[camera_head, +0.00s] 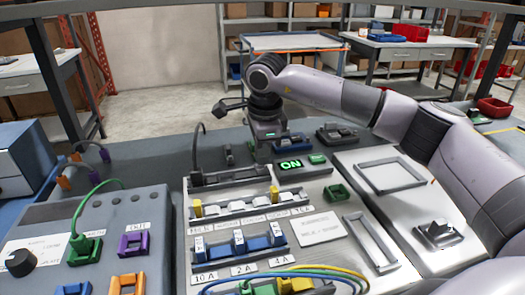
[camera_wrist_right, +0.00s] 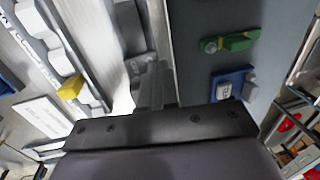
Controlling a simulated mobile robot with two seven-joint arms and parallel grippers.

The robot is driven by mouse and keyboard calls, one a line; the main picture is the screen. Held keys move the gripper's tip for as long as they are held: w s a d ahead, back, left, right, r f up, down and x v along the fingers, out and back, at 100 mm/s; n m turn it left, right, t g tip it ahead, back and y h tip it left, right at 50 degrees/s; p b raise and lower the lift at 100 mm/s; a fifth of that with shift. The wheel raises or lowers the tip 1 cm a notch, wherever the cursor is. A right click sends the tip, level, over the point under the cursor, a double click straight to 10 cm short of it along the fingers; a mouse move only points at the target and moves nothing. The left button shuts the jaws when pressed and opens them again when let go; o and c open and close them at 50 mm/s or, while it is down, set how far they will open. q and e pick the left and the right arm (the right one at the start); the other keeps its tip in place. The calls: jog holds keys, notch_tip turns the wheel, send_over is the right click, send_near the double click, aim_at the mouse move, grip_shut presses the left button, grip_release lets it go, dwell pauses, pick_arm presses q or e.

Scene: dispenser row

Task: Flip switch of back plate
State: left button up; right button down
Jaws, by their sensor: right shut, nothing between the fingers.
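At the back of the grey bench, a blue-framed switch (camera_head: 290,142) sits just right of my right gripper. A dark switch block (camera_head: 337,134) lies further right. I cannot tell from the picture which one belongs to the back plate. My right gripper (camera_head: 264,150) points down behind the lit green ON display (camera_head: 291,164), and its fingertips are partly hidden. In the right wrist view its shut, empty fingers (camera_wrist_right: 150,92) reach down beside a grey plate (camera_wrist_right: 200,60). My left gripper is not in view.
A row of white and yellow switches (camera_head: 250,204) and a row of blue switches (camera_head: 239,245) lie in front of the display. A grey console (camera_head: 130,210) with a green cable stands at left. A raised rectangular frame (camera_head: 391,175) lies at right.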

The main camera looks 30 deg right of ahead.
aim_at(265, 170)
jog(key=shift+s+f, duration=0.1)
jog(key=shift+s, duration=0.1)
jog(key=shift+s+a+r, duration=0.2)
jog(key=shift+s, duration=0.35)
jog(key=shift+r, duration=0.1)
notch_tip(265, 170, up, 7)
jog(key=s, duration=0.1)
jog(key=shift+a, duration=0.15)
dwell(0.3)
dwell(0.4)
